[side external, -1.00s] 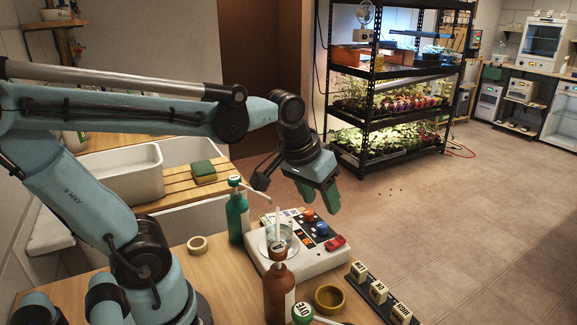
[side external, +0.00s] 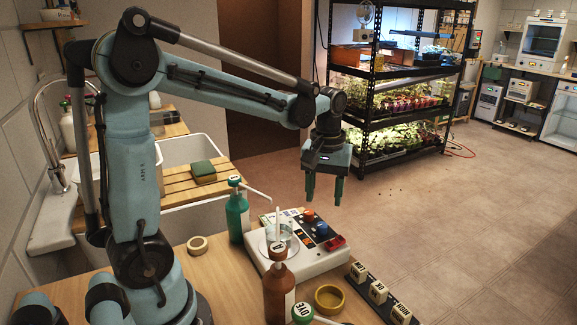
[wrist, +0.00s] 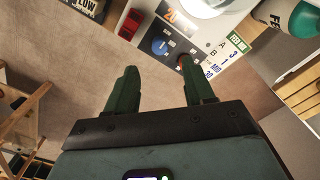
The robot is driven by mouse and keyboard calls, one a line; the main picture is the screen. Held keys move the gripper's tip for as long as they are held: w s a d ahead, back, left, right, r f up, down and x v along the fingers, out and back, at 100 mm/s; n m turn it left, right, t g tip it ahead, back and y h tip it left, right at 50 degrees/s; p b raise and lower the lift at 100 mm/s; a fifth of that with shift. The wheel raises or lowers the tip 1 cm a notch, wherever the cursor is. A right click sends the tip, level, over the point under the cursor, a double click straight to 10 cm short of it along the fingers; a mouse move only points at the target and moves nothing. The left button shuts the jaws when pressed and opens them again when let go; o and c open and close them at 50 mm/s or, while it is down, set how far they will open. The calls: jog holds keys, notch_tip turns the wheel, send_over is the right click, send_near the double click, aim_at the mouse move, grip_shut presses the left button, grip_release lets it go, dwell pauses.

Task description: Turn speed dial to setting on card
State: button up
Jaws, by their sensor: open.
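A white stirrer (side external: 285,262) stands on the bench in the side view, with a glass beaker (side external: 279,232) on its round plate. Its front panel has a red knob (side external: 308,215), a blue knob (side external: 322,229) and a red switch (side external: 335,243). The wrist view shows the blue knob (wrist: 160,46) and a lit orange number that looks like 20. I cannot tell which knob is the speed dial. A card (wrist: 232,50) with rows of letters and settings lies beside the panel. My gripper (side external: 324,190) is open, empty and pointing down, above the panel and apart from it. Its right finger partly hides the red knob in the wrist view.
A green bottle (side external: 237,215) and a brown bottle (side external: 279,290) stand close to the stirrer. A tape roll (side external: 197,244), a yellow-brown ring-shaped dish (side external: 329,298) and a dark rack of labelled blocks (side external: 380,291) are on the bench. Air around my gripper is clear.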

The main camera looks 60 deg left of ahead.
aim_at(322, 224)
jog(key=shift+f, duration=3.95)
jog(key=shift+c, duration=0.5)
grip_shut()
